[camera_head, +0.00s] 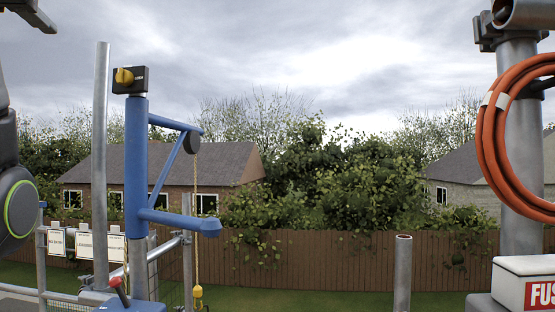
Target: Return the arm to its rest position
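Part of my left arm, a dark link with a green-ringed joint (18,205), stands at the left edge and runs up out of the picture. A dark angular piece (30,13) juts in at the top left corner. It may be the end of my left arm, but no pair of fingertips can be made out and I cannot tell whether anything is held. My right arm and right gripper are not in view.
A blue hoist post (137,190) with a rope and yellow hook (197,293) stands left of centre, beside a grey pole (101,160). An orange hose (487,135) hangs at right above a white box (525,268). A short pipe (402,270) stands between them.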

